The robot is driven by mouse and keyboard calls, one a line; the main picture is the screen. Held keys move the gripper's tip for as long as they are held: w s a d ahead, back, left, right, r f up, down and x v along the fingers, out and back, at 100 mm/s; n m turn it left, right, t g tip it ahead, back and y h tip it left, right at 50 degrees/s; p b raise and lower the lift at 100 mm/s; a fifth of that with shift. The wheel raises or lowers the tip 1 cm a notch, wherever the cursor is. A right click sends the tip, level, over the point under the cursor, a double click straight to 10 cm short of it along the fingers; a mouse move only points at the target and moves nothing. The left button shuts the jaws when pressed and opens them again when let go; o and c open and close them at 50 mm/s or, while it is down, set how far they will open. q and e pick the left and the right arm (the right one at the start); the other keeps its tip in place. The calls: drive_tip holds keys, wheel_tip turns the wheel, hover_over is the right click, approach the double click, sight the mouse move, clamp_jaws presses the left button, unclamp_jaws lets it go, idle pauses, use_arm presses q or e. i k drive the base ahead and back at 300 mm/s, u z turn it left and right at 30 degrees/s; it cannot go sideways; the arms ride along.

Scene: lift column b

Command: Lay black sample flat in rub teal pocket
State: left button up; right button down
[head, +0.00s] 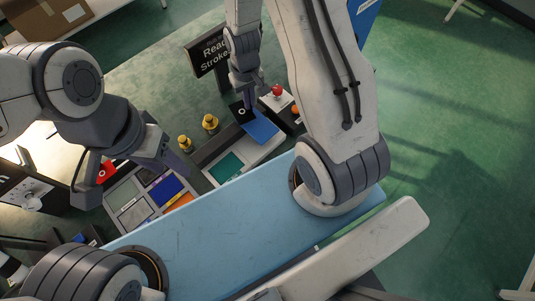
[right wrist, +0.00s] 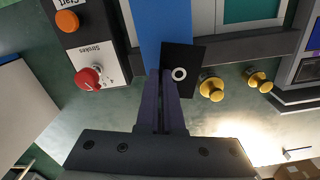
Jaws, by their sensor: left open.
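The black sample (right wrist: 190,75), a dark square with a white ring, is at the tips of my right gripper (right wrist: 163,75). The right fingers are close together, apparently on one edge of it; the exact grip is partly hidden. In the head view the sample (head: 238,107) shows below the right gripper (head: 246,92), at the upper end of the blue plate (head: 261,127). The teal pocket (head: 225,168) lies in the grey rub tester, down and left of the sample, and is partly cut off in the right wrist view (right wrist: 250,9). My left gripper (head: 125,180) is open and empty over the sample tray.
The tray (head: 129,214) with coloured squares lies left of the tester. Two yellow knobs (head: 210,122) (head: 185,143) stand beside the tester. A control box with a red knob (head: 277,90) and a sign (head: 209,56) stand behind.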

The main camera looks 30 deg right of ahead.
sight(226, 169)
drive_tip(key=z, duration=1.05)
drive_tip(key=k, duration=1.1)
drive_tip(key=u, duration=1.4)
drive_tip(key=i, duration=0.5)
